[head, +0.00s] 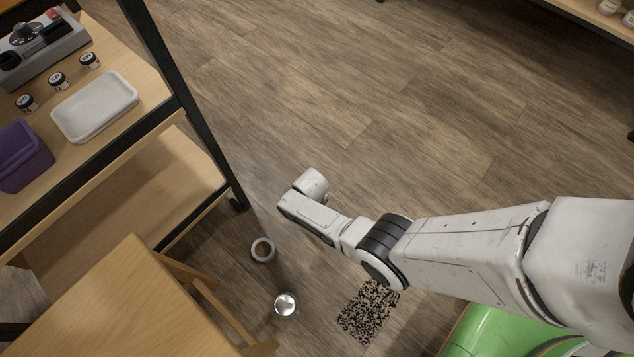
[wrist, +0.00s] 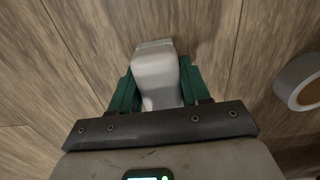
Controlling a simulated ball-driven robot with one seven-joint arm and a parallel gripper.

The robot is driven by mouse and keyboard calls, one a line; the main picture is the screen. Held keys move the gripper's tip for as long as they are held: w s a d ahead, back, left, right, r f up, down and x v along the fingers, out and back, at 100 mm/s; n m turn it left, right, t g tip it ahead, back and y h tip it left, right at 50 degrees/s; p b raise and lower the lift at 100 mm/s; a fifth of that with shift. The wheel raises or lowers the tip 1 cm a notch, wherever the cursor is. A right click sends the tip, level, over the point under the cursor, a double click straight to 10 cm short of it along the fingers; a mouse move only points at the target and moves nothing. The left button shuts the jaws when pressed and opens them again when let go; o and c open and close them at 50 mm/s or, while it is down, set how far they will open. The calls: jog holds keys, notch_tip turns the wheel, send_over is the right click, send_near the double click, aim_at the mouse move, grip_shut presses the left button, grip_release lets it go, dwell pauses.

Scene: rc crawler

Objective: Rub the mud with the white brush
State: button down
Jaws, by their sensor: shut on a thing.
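My gripper (wrist: 153,92) is shut on a white, smooth, rounded piece, which looks like the handle of the white brush (wrist: 156,70). The green fingers press on both its sides, and its bristles are not visible. In the head view the end of my arm is over the floor, with its fingers and the brush hidden. A dark speckled patch (head: 368,311) lies on the floor below my forearm, partly covered by it. It could be the mud, but I cannot tell for sure.
A wooden stool or chair (head: 120,305) and a shelf unit (head: 190,185) with jars stand at left. The floor above is clear.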

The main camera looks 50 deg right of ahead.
aim_at(296, 235)
jog(key=shift+s+a, duration=0.2)
jog(key=shift+a, duration=1.7)
jog(key=shift+w+a+r+p, duration=0.1)
jog(key=shift+a+p, duration=0.3)
jog(key=shift+a, duration=1.8)
jog(key=shift+r, duration=0.15)
notch_tip(296, 235, up, 6)
jog(key=p, duration=0.5)
jog(key=shift+p, duration=0.4)
jog(key=shift+r+p, duration=1.4)
jog(key=shift+p, duration=0.05)
